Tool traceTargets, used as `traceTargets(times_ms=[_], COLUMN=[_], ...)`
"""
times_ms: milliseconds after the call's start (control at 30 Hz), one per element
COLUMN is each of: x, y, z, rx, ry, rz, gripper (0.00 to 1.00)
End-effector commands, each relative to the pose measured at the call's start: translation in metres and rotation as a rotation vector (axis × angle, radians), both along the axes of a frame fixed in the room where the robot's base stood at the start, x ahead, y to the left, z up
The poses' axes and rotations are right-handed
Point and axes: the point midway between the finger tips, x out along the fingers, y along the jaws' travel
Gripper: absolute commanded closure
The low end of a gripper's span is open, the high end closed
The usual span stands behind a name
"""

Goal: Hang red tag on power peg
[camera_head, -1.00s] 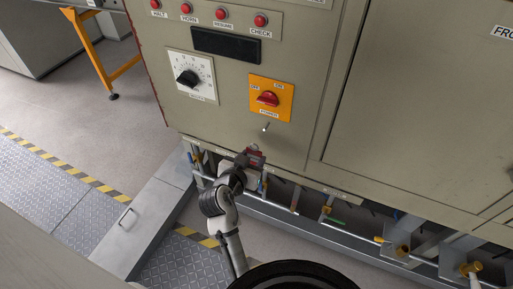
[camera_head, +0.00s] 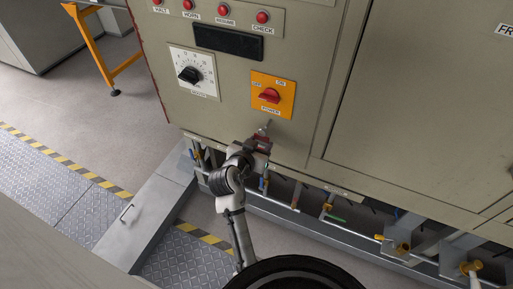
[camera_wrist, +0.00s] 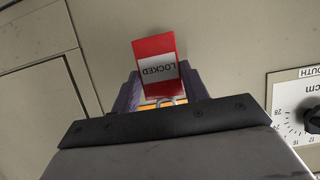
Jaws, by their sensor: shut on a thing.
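A red tag (camera_wrist: 152,48) with a white label reading LOCKED is between the fingers of my gripper (camera_wrist: 158,92) in the wrist view. A metal loop (camera_wrist: 167,101) shows at its near end, over a sliver of orange. In the head view my gripper (camera_head: 256,146) holds the red tag (camera_head: 263,140) close to the cabinet front, just below the orange power plate (camera_head: 285,84) with its red switch (camera_head: 269,95). The small peg (camera_head: 267,124) is below the plate, right by the tag's upper end. I cannot tell whether loop and peg touch.
The grey cabinet (camera_head: 385,100) fills the right side. A dial plate (camera_head: 207,62) is left of the power plate, with a dark display (camera_head: 228,42) and red buttons above. Pipes and yellow-handled valves (camera_head: 402,250) run below the cabinet. A grey metal step (camera_head: 145,220) stands at left.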

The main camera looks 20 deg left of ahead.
Motion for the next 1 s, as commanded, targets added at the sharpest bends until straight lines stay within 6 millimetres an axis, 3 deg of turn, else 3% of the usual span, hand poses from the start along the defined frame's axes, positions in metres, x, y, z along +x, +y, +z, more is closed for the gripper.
traceTargets(times_ms=[633, 1000], x=[0.040, 0.051], y=[-0.001, -0.002], z=[-0.002, -0.012], rx=[0.001, 0.001], ry=[-0.001, -0.001], rz=[0.000, -0.001], gripper=[0.77, 0.77])
